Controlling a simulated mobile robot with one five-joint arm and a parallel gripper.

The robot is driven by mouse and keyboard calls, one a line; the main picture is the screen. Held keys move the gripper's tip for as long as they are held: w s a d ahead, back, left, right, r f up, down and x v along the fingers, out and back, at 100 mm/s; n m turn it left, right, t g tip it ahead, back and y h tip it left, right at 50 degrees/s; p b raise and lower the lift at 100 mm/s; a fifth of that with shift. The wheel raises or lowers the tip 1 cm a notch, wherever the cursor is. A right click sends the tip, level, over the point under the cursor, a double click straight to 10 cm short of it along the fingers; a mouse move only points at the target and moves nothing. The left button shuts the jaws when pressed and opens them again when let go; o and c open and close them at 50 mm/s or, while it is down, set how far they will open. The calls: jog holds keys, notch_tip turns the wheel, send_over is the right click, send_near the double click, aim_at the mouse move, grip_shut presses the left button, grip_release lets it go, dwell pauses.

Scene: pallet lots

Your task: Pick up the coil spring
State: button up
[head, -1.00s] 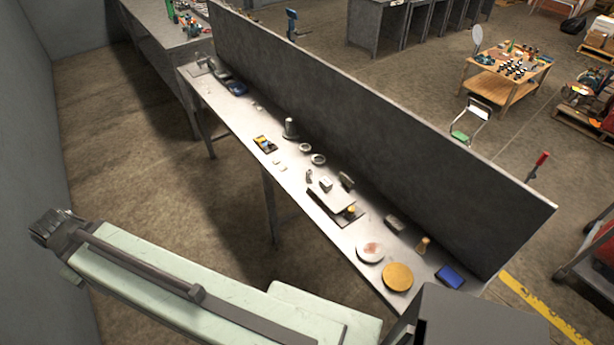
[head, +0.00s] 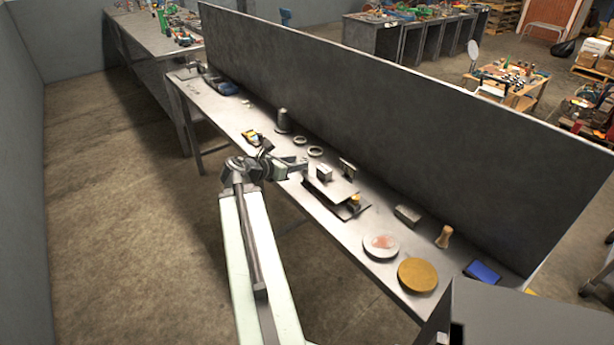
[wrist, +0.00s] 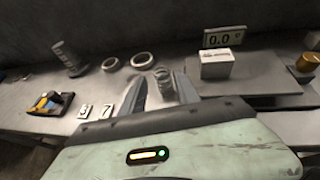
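The coil spring (wrist: 163,79) is a small grey metal coil on the bench in the wrist view. It shows between and just beyond the two fingers of my gripper (wrist: 160,85). The fingers are apart, with no visible grip on the spring. In the head view my gripper (head: 292,166) is over the front part of the bench, left of the small white box. I cannot make out the spring clearly there, because my gripper is in front of that spot.
A white box (wrist: 216,65) stands right of the spring, before a display reading 0.0 (wrist: 222,37). Two rings (wrist: 126,63) and a stepped grey cone (wrist: 68,58) lie left and behind. Number tags (wrist: 95,111) sit at the front. A tall panel (head: 400,110) backs the bench.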

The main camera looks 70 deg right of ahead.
jog(key=shift+b+x, duration=0.5)
jog(key=shift+x, duration=0.65)
jog(key=b+x, duration=0.1)
jog(key=x, duration=0.4)
jog(key=shift+s+b, duration=0.3)
jog(key=shift+b, duration=0.05)
jog(key=shift+r, duration=0.1)
grip_shut()
